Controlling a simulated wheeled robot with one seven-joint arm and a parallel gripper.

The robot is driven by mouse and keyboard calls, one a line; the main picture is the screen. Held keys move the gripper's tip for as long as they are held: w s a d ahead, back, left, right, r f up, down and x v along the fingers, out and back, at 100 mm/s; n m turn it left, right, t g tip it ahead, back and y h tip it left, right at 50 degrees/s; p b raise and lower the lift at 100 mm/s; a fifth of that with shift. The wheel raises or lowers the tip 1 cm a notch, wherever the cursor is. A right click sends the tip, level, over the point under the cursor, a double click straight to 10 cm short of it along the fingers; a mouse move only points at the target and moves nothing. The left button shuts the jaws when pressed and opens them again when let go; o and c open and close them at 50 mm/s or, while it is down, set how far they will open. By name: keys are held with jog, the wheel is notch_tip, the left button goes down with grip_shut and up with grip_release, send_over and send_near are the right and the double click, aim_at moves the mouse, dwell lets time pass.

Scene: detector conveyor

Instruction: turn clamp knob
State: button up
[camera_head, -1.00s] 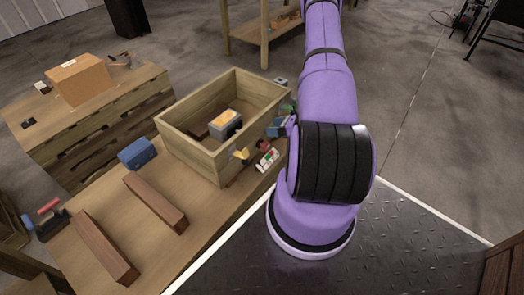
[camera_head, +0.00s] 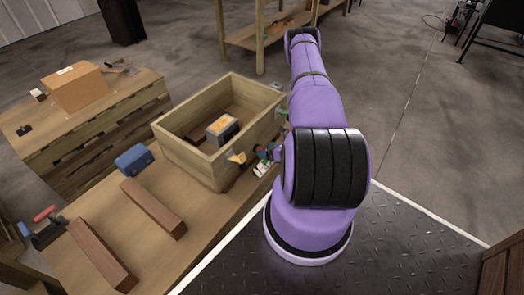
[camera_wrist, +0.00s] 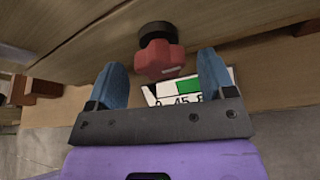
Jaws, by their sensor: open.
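The red lobed clamp knob (camera_wrist: 160,58) shows in the wrist view, with a round black part (camera_wrist: 157,33) just beyond it. My gripper (camera_wrist: 162,64) is open, with one blue finger on each side of the knob. I cannot tell whether either finger touches it. In the head view the label (camera_head: 262,168) shows beside the wooden box's near right side, and my arm hides most of the gripper.
The open wooden box (camera_head: 185,160) holds a grey and yellow block (camera_head: 222,129). A blue case (camera_head: 134,159) and two brown bars (camera_head: 152,208) lie on the workbench (camera_head: 200,220). A cardboard box (camera_head: 75,87) stands on the table at left.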

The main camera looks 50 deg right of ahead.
jog(key=shift+x, duration=1.45)
jog(key=c, duration=0.9)
jog(key=shift+d+m+y, duration=0.2)
jog(key=shift+m+y, duration=0.5)
jog(key=shift+m, duration=0.4)
jog(key=m+t+y, duration=0.1)
jog(key=m+y, duration=0.1)
jog(key=m, duration=0.2)
jog(key=shift+f, duration=0.1)
jog(key=m+t+y, duration=0.1)
jog(key=m, duration=0.2)
jog(key=shift+f+m+y, duration=0.1)
jog(key=shift+m+y, duration=0.2)
jog(key=shift+f+m+t+y, duration=0.1)
jog(key=shift+m+t+y, duration=0.45)
jog(key=shift+m, duration=1.15)
